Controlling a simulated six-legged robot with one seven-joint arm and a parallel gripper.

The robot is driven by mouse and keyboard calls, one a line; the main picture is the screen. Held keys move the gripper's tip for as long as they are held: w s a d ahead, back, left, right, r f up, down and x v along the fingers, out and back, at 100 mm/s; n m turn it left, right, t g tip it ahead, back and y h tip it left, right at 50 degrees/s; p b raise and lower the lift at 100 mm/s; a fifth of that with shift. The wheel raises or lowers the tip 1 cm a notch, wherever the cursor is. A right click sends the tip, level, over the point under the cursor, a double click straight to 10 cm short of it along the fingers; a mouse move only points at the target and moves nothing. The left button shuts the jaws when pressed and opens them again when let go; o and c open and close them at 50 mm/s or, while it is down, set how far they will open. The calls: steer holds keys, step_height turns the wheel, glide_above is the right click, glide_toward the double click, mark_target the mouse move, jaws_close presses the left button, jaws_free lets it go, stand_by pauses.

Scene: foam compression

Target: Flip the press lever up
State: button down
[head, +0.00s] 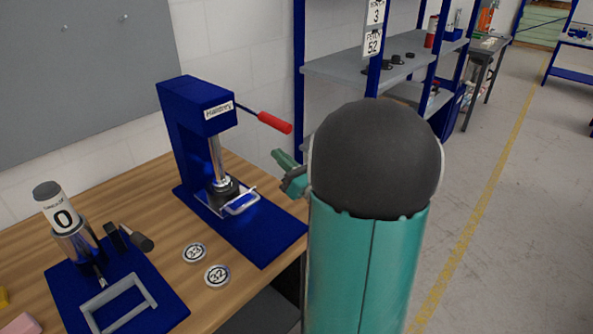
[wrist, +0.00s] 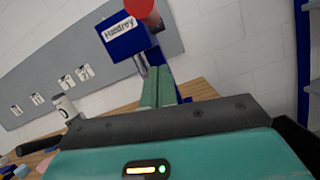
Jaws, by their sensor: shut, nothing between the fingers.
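The blue press (head: 182,120) stands on the wooden bench, with a metal ram over a small clear holder on its blue base. Its lever (head: 273,122) has a red grip and sticks out to the right from the head, sloping slightly down. My gripper (head: 279,158) is shut and empty, below the red grip and apart from it in the head view. In the wrist view the closed green fingers (wrist: 158,88) point at the press (wrist: 125,38), and the red grip end (wrist: 140,8) shows at the top edge, above the fingertips. My arm hides part of my gripper in the head view.
A second device with a "0" label (head: 62,212) stands on a blue plate at the left. Two round numbered discs (head: 217,275) lie on the bench (head: 165,262). Blue-framed shelves (head: 340,66) stand behind my arm. Open floor lies at the right.

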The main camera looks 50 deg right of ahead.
steer(key=r, duration=0.2)
steer(key=w+r, duration=0.1)
steer(key=r, duration=0.1)
steer(key=shift+d+r, duration=0.1)
steer(key=shift+d, duration=0.3)
steer(key=shift+r, duration=0.15)
